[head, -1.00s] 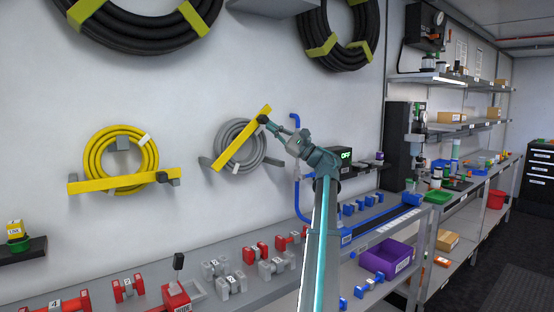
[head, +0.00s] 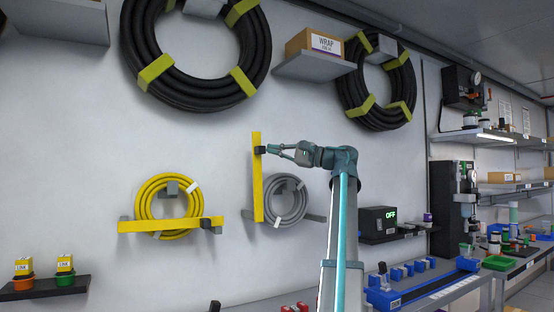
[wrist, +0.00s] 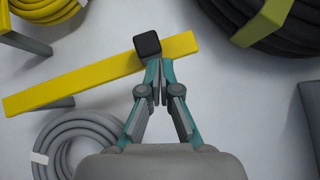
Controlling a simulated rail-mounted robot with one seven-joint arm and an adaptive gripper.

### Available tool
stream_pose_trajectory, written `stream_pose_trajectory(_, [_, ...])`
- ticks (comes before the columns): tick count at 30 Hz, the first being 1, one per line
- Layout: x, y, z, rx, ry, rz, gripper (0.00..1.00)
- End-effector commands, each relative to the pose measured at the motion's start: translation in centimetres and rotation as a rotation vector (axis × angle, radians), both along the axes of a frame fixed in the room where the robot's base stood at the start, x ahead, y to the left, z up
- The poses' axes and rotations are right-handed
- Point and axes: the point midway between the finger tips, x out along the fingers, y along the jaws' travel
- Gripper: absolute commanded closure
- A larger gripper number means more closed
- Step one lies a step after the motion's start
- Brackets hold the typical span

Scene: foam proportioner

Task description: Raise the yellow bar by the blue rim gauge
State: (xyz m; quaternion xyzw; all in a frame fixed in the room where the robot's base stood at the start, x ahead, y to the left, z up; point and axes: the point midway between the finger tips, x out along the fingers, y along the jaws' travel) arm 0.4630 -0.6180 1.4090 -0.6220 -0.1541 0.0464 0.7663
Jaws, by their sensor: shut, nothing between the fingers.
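A yellow bar (head: 257,178) stands upright on the wall at the left side of a grey hose coil (head: 287,200). Its black knob (head: 261,150) is near its upper end. My gripper (head: 268,149) is at the knob from the right. In the wrist view my gripper (wrist: 158,70) is shut, its tips against or just short of the knob's lower edge, with nothing held. A second yellow bar (head: 165,225) lies level across a yellow hose coil (head: 146,207). I cannot make out a blue rim on any gauge; a dial gauge (head: 477,78) sits high at right.
Black hose coils (head: 245,80) hang above, and a shelf (head: 312,67) with a wrap box projects from the wall. A dark box reading OFF (head: 378,221) is right of the grey coil. A blue rail (head: 425,288) lies below right.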

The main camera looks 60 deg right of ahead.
Motion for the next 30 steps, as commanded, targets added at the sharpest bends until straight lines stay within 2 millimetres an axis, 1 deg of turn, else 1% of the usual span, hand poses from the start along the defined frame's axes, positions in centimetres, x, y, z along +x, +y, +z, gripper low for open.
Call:
stream_pose_trajectory(3, [0.3, 0.8, 0.1, -0.001, 0.000, 0.000, 1.00])
stream_pose_trajectory(12, [0.8, 1.5, 0.3, 0.000, -0.001, 0.002, 1.00])
stream_pose_trajectory(25, [0.9, 1.9, 0.3, -0.001, -0.002, 0.009, 1.00])
stream_pose_trajectory(30, [0.8, 1.5, 0.3, 0.000, -0.002, 0.011, 1.00])
